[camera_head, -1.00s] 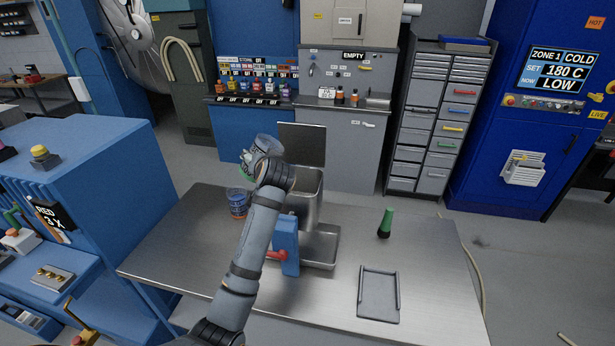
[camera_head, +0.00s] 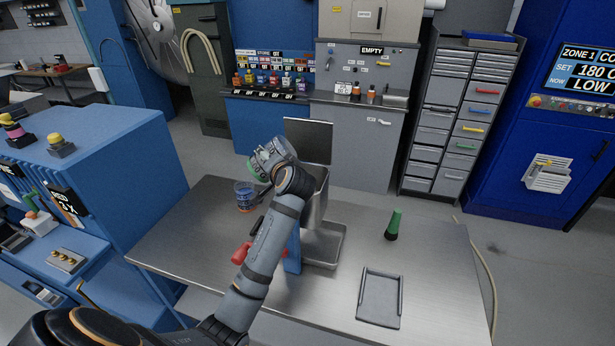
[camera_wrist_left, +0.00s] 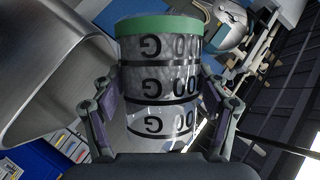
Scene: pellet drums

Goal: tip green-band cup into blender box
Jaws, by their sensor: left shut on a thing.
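My left gripper (camera_wrist_left: 160,105) is shut on the green-band cup (camera_wrist_left: 160,60), a clear cup with black markings and pale pellets showing inside. Its green band is at the top in the wrist view. In the head view my left gripper (camera_head: 278,157) holds the cup (camera_head: 260,163) tilted, green band to the lower left, above the table. The blender box (camera_head: 319,203) is a steel container with a raised lid, just right of the cup and partly hidden by my arm. Its steel wall (camera_wrist_left: 45,75) fills the left of the wrist view. My right gripper is not in view.
A green-topped bottle (camera_head: 394,224) and a grey tray (camera_head: 380,298) are on the right. A red handle (camera_head: 242,254) shows beside my arm.

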